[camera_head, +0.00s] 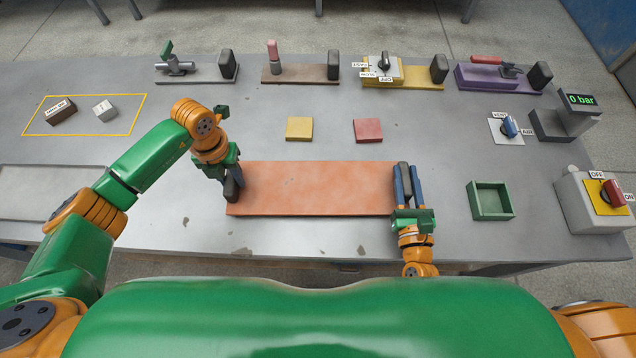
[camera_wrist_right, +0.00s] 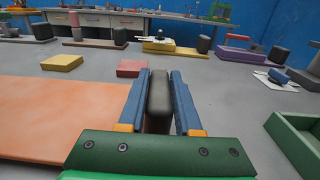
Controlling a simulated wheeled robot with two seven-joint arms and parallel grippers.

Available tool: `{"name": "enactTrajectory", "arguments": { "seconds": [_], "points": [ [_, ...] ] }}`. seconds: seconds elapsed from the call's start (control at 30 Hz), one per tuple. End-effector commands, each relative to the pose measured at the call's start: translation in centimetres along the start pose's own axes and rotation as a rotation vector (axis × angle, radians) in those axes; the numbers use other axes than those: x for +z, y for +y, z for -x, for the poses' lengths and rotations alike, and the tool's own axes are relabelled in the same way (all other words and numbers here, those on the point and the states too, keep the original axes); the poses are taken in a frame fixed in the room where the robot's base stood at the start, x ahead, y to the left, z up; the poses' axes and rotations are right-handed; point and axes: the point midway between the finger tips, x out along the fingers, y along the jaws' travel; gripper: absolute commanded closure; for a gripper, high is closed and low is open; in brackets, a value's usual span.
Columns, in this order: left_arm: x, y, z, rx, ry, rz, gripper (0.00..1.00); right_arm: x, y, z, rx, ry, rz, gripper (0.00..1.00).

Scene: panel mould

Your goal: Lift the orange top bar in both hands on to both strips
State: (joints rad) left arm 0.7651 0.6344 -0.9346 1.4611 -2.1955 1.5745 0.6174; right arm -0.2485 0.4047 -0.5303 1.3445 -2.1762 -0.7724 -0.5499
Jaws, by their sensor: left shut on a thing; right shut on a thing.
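The orange top bar (camera_head: 310,188) is a wide flat orange board in the middle of the grey table, with a dark grip block at each end. Its right part shows in the right wrist view (camera_wrist_right: 55,110). My left gripper (camera_head: 232,186) is shut on the left grip block, largely hidden by the fingers. My right gripper (camera_head: 405,185) is shut on the right grip block (camera_wrist_right: 159,100), which stands upright between its blue fingers. I cannot tell whether the bar touches the table. No strips can be clearly made out.
A yellow block (camera_head: 299,128) and a red block (camera_head: 368,131) lie just behind the bar. Several clamp fixtures line the back. The table left of the bar is mostly clear.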

Motion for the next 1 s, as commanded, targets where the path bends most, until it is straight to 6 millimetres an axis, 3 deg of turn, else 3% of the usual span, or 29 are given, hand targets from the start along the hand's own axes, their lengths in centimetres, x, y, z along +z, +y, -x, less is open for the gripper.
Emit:
{"name": "enactTrajectory", "arguments": {
  "seconds": [0.67, 1.0],
  "points": [
    [0.1, 0.0, 0.3, 0.000, -0.002, 0.001, 1.00, 0.2, 0.0, 0.0, 0.000, -0.002, 0.001, 1.00],
    [0.1, 0.0, 4.9, 0.000, -0.002, 0.001, 1.00, 4.9, 0.0, 0.0, 0.000, -0.001, 0.001, 1.00]
  ]
}}
